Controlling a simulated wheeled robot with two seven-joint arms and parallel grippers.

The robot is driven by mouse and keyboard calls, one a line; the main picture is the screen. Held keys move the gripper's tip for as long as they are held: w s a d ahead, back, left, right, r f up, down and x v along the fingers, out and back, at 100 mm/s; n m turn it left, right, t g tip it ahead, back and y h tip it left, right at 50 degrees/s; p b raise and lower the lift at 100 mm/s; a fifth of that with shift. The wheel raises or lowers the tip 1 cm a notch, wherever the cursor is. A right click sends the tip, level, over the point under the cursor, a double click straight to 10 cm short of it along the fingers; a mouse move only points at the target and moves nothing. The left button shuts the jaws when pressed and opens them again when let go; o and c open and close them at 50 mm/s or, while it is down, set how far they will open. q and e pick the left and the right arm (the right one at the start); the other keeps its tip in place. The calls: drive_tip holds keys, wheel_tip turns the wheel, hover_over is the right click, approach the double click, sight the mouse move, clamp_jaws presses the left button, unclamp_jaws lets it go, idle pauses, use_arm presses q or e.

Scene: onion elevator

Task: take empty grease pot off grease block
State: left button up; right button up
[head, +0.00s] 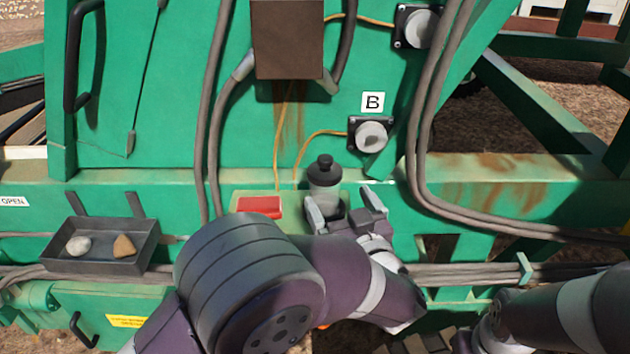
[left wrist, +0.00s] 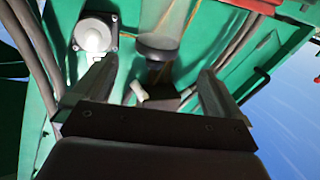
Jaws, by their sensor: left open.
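The grease pot (head: 324,178) has a black cap and a clear, greyish body. In the left wrist view the pot (left wrist: 157,52) shows beyond and between the spread fingers of the gripper (left wrist: 155,85). Whether the fingers touch the pot I cannot tell. The pot's foot is partly hidden by the gripper. My right arm is at the lower right, its gripper cut off and unclear.
A dark tray (head: 108,262) with two stones hangs at the left. A grey round fitting (head: 371,135) sits under a "B" label (head: 372,102). A brown box (head: 288,40) is above. Thick grey cables (head: 425,130) run down the green frame on the right.

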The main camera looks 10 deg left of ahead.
sight(329, 184)
use_arm(q)
drive_tip(key=w, duration=0.1)
drive_tip(key=w+p, duration=0.1)
drive_tip(key=w+a, duration=0.1)
drive_tip(key=shift+r, duration=0.35)
drive_tip(key=w+a, duration=0.1)
drive_tip(key=w+a+p, duration=0.1)
drive_tip(key=w, duration=0.1)
drive_tip(key=shift+a+f, duration=0.2)
drive_tip(key=shift+f, duration=0.2)
drive_tip(key=p+x, duration=0.3)
drive_tip(key=shift+w, duration=0.35)
drive_tip(key=shift+w+f, duration=0.1)
drive_tip(key=shift+w, duration=0.2)
drive_tip(key=shift+w+a+f, duration=0.15)
drive_tip(key=shift+w+a, duration=0.05)
drive_tip(key=shift+a, duration=0.1)
drive_tip(key=shift+c, duration=0.9)
drive_tip(key=c, duration=1)
use_arm(e)
wheel_tip(329, 184, up, 5)
drive_tip(key=shift+d+r, duration=0.15)
drive_tip(key=shift+r, duration=0.05)
